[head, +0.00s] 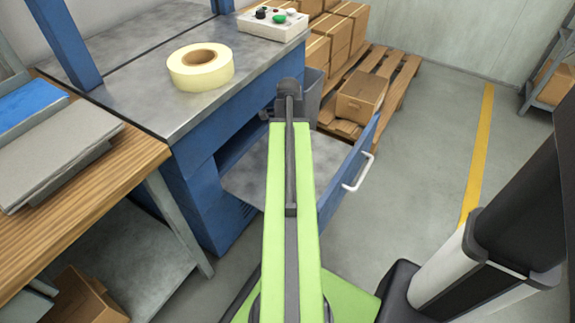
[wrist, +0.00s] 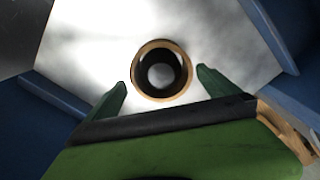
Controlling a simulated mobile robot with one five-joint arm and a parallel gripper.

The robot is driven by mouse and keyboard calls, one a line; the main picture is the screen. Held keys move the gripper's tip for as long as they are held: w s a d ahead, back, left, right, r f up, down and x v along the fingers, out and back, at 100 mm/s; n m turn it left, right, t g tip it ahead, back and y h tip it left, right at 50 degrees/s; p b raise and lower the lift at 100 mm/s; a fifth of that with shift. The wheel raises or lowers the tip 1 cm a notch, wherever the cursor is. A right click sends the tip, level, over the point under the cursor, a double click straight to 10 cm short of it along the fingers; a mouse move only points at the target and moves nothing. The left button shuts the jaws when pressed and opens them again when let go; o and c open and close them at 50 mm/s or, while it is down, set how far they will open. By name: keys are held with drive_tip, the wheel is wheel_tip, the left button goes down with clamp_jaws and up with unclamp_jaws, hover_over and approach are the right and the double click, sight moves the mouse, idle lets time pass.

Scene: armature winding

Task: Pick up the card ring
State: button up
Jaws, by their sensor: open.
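The card ring (wrist: 137,84) shows in the wrist view as a tan-rimmed ring with a dark inside. It lies on a pale metal surface, which looks like the floor of the open drawer (head: 245,178). My gripper (wrist: 161,80) is open, its two green fingers apart on the left and right of the ring's near part in the picture. No contact with the ring shows, and I cannot tell the height between them. In the head view my green arm reaches over the drawer and hides the ring and the gripper.
A cream tape roll (head: 184,71) and a button box (head: 270,24) stand on the blue workbench's metal top (head: 150,95). The drawer front (head: 345,170) with its white handle sticks out right of my arm. A pallet (head: 402,85) with cartons stands behind.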

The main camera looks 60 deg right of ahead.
wheel_tip(320, 180, down, 5)
drive_tip(key=b, duration=0.5)
drive_tip(key=shift+w+a+f, duration=0.1)
drive_tip(key=shift+w+f, duration=0.05)
drive_tip(key=shift+f, duration=0.05)
drive_tip(key=shift+r, duration=0.2)
drive_tip(key=shift+c, duration=0.3)
drive_tip(key=c, duration=1.1)
drive_tip(key=shift+o, duration=0.2)
wheel_tip(320, 180, up, 10)
drive_tip(key=p, duration=1)
drive_tip(key=shift+r, duration=0.1)
